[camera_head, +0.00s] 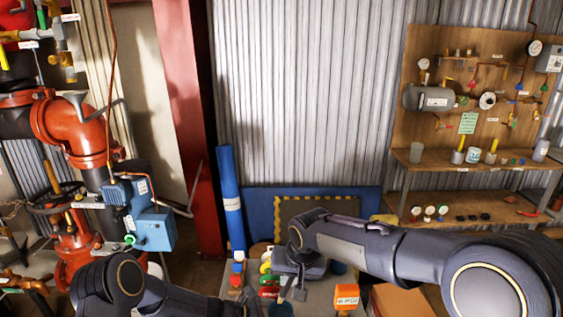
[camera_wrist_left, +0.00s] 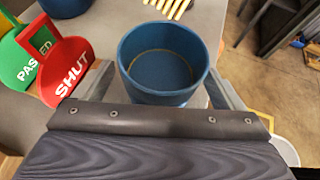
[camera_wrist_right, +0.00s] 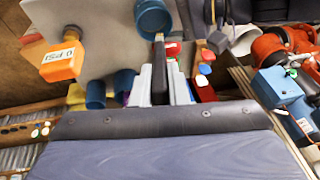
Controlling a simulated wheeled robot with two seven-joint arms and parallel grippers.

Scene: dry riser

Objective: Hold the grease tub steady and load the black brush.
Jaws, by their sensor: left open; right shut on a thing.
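A round blue open tub, which looks like the grease tub, stands between the two fingers of my left gripper (camera_wrist_left: 162,88) in the left wrist view. Those fingers are apart, one on each side of the tub (camera_wrist_left: 160,92). The tub (camera_head: 280,311) is at the bottom edge of the head view, and the tub (camera_wrist_right: 153,18) is at the top of the right wrist view. My right gripper (camera_wrist_right: 163,75) is shut on a dark upright piece, apparently the black brush (camera_wrist_right: 159,62). The right gripper (camera_head: 291,292) hangs above the table near the tub. The brush's bristles cannot be made out.
A red SHUT tag (camera_wrist_left: 70,68) and a green PASSED tag (camera_wrist_left: 25,55) are left of the tub. An orange PSI box (camera_head: 346,297) sits right on the table. A tall blue roll (camera_head: 231,200) stands at the back.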

